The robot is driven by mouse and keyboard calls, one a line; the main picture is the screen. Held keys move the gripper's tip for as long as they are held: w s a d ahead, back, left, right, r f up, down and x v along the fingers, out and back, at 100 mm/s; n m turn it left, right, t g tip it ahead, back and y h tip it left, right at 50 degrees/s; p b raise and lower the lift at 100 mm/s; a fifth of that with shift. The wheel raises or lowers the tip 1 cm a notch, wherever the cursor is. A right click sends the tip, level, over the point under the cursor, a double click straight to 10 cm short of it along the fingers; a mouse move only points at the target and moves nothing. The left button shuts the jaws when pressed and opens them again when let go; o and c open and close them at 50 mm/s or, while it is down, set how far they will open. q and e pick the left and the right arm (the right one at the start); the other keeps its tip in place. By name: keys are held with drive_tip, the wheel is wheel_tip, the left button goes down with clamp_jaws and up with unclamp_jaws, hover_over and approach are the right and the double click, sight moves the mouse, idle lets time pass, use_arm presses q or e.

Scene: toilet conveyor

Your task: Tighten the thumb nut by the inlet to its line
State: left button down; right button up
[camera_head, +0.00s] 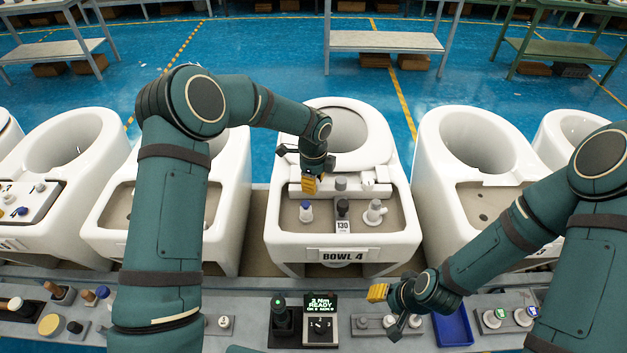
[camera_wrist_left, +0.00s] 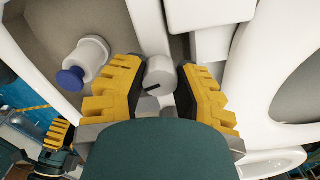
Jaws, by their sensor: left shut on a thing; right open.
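The white toilet labelled BOWL 4 (camera_head: 343,256) stands in the middle of the head view, its tank open. My left gripper (camera_head: 311,184) points down at the left rear of the tank and hides what it holds there. In the left wrist view, my left gripper (camera_wrist_left: 160,97) is shut on a pale round thumb nut (camera_wrist_left: 159,76), one yellow finger on each side. A short black line shows on the nut's face; I cannot tell whether it meets another mark. My right gripper (camera_head: 388,311) is open and empty above the front bench.
A blue-capped white fitting (camera_head: 306,211) stands near my left gripper, with a block marked 130 (camera_head: 343,225) and a grey-white valve (camera_head: 374,212) to its right. A display reading 2 Nm READY (camera_head: 320,302) and a blue tray (camera_head: 454,329) are on the bench.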

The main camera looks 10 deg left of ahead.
use_arm(q)
drive_tip(key=shift+a+f+m, duration=0.1)
drive_tip(key=shift+m, duration=1)
drive_tip(key=c, duration=0.6)
unclamp_jaws()
drive_tip(key=shift+r, duration=0.45)
wheel_tip(320, 180, up, 11)
